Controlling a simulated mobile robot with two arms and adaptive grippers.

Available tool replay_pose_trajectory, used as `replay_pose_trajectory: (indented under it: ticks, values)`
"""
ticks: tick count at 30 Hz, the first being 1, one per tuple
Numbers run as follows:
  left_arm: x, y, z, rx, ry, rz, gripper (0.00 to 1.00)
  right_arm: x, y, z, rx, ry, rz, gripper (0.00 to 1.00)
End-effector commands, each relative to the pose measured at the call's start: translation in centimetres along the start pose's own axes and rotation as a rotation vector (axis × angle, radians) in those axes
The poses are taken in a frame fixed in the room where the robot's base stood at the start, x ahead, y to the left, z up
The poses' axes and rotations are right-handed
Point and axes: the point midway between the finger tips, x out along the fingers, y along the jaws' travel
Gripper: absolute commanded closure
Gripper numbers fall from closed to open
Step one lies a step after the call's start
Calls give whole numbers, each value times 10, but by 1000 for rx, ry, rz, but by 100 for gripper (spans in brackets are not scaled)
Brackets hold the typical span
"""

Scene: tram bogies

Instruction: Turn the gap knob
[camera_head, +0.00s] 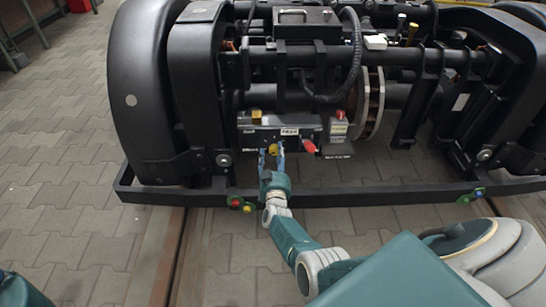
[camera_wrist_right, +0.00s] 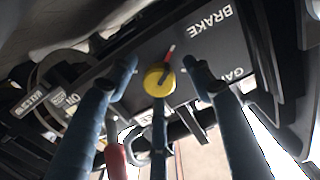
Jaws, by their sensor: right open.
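In the head view the knob (camera_head: 273,149) is a small yellow spot low on the bogie's front box. My right gripper (camera_head: 271,157) is at the knob, with its blue fingers open. In the right wrist view the fingertips (camera_wrist_right: 160,70) stand on either side of the knob, with visible space between them and it. My left gripper is not in view.
A red knob (camera_head: 309,146) sits just right of my right gripper; a red handle (camera_wrist_right: 115,155) shows in the wrist view. A black crossbar (camera_head: 370,196) runs low in front of the bogie, beneath my right wrist. The paved floor (camera_head: 70,230) at left is clear.

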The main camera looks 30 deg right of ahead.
Motion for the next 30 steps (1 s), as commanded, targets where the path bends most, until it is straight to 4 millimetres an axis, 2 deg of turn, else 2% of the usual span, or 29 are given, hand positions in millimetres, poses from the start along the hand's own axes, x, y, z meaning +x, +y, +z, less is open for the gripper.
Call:
replay_pose_trajectory:
  ticks: [5,18,30]
  values:
    - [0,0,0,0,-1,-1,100,-12,0,1,2,0,1,49]
    - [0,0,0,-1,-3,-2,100,-69,-3,1,0,-3,-4,49]
    - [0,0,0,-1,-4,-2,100,-75,-3,1,-1,-2,-4,49]
